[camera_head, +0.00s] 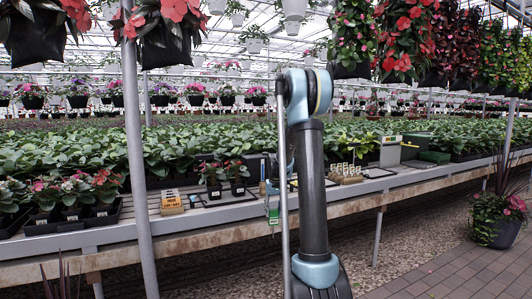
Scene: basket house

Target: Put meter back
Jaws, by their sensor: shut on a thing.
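A small green and grey device (272,212), possibly the meter, shows just left of my arm, in front of the bench's front edge. It is too small to identify for sure. I cannot tell whether it hangs there or is held. My arm rises in the middle of the picture, bends at the top and runs down behind its own dark link.
The plant bench (210,219) runs across the view. A thin post (139,150) stands left.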

